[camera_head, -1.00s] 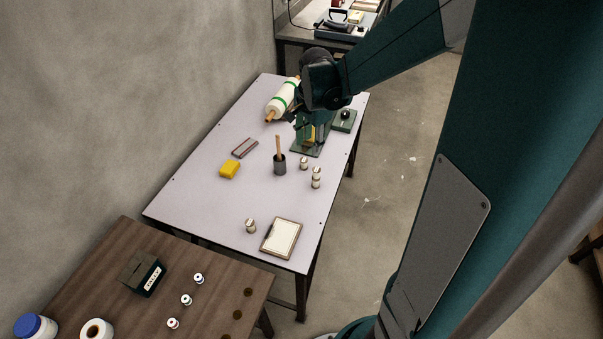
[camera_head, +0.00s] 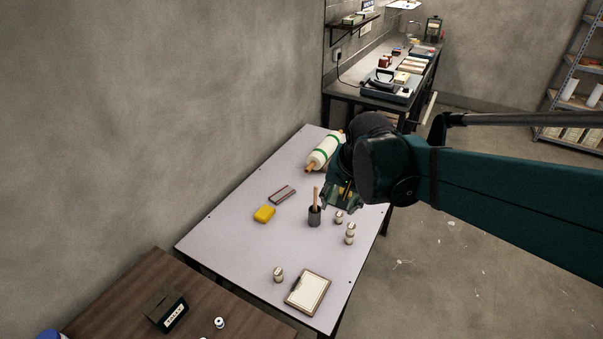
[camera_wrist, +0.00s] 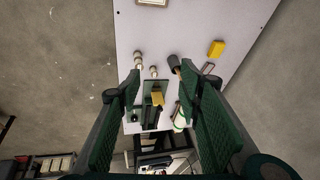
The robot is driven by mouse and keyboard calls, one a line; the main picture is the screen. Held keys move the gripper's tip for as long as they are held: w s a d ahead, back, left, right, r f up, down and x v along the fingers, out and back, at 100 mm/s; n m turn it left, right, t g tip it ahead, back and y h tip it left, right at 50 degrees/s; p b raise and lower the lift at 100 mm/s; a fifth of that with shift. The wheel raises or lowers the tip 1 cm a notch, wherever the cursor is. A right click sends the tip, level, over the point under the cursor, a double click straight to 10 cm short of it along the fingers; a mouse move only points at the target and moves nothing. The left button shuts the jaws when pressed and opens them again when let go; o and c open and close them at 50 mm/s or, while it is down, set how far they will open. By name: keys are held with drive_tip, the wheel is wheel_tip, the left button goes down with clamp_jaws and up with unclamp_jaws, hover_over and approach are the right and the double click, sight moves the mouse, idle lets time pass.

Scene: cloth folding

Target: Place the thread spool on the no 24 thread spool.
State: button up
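Small pale thread spools stand on the white table. One (camera_head: 339,217) is right of the dark cup, and just in front of it is a taller one (camera_head: 350,233) that looks like two spools stacked. Another spool (camera_head: 278,275) is near the front, left of the clipboard. No numbers are readable, so I cannot tell which is no 24. In the wrist view the tall spool (camera_wrist: 138,60) and a shorter spool (camera_wrist: 153,72) lie beyond the fingers. My gripper (camera_head: 340,198) is above the table's far right part. Its fingers (camera_wrist: 170,80) are wide apart with nothing between them.
A dark cup with a wooden stick (camera_head: 314,216), a yellow block (camera_head: 264,214), a grey-red bar (camera_head: 282,195), a white roll (camera_head: 323,153) and a clipboard (camera_head: 308,292) are on the white table (camera_head: 225,235). A green stand with a yellow part (camera_wrist: 157,98) is below my gripper.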

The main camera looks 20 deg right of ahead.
drive_tip(key=s+a+r+n+t, duration=0.1)
drive_tip(key=s+a+n, duration=0.1)
drive_tip(key=s+n, duration=0.2)
drive_tip(key=s+a+r+n+t, duration=0.1)
drive_tip(key=s+a+n, duration=0.2)
drive_tip(key=s, duration=0.4)
drive_tip(key=shift+s+a+r+n+t, duration=0.2)
drive_tip(key=shift+a+r+n+t, duration=0.1)
drive_tip(key=shift+n+t, duration=0.1)
idle(1.0)
